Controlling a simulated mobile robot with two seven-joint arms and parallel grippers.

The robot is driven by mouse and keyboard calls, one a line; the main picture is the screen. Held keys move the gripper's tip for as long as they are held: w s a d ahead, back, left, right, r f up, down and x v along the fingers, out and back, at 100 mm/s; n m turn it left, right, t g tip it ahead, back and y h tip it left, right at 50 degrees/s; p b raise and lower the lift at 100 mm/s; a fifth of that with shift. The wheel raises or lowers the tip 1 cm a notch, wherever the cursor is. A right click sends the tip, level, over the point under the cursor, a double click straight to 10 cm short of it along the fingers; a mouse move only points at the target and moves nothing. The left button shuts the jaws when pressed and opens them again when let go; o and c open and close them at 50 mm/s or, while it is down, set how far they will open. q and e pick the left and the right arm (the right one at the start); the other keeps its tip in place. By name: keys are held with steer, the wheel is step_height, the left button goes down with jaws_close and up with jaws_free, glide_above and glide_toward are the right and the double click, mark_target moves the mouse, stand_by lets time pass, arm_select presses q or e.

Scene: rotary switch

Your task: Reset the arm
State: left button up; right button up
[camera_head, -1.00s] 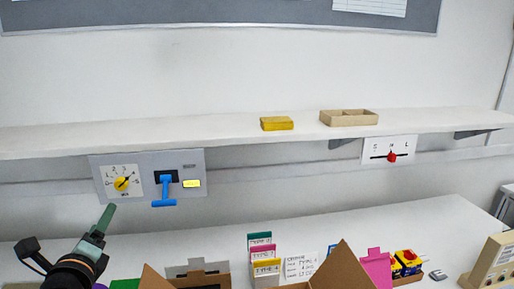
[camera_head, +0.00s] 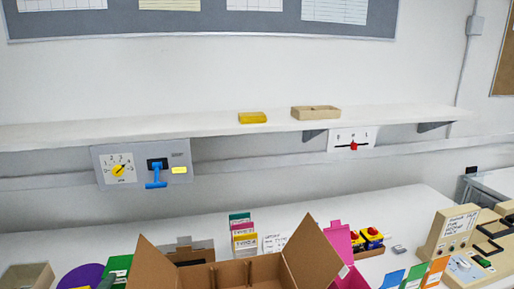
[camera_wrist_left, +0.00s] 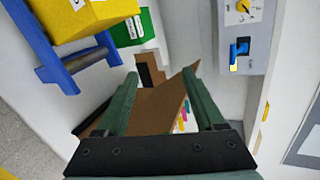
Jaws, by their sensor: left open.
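A grey panel (camera_head: 144,161) hangs under the shelf at left in the head view, with a yellow rotary knob (camera_head: 118,170) on a white numbered dial and a blue lever handle (camera_head: 155,175) beside it. The knob's pointer leans to the upper right. In the left wrist view the panel is at the upper right, with the knob (camera_wrist_left: 242,6) near the top edge and the blue lever (camera_wrist_left: 238,50) below it. My left gripper (camera_wrist_left: 160,76) is open, its two green fingers spread with nothing held between them, apart from the panel. My right gripper is not in view.
An open cardboard box (camera_head: 165,268) stands at the table's front. Type-labelled cards (camera_head: 242,235) are behind it. A white slider panel (camera_head: 352,139) hangs farther right. A blue rack (camera_wrist_left: 40,50) with a yellow box (camera_wrist_left: 85,15) shows in the wrist view.

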arm_select(q)
steer(key=s+d+f+n+g+h, duration=0.2)
steer(key=s+d+f+n+g, duration=0.3)
steer(key=s+f+n, duration=0.45)
steer(key=s+d+f+n+g+h, duration=0.2)
steer(key=s+d+f+n+g, duration=0.4)
steer(key=s, duration=0.6)
steer(key=w+d+f+t+h, duration=0.2)
steer(key=f+t, duration=0.5)
steer(key=f, duration=0.5)
steer(key=shift+w+d+f+m, duration=0.2)
steer(key=shift+w+d+m, duration=0.2)
steer(key=shift+w, duration=0.3)
steer(key=shift+t, duration=0.3)
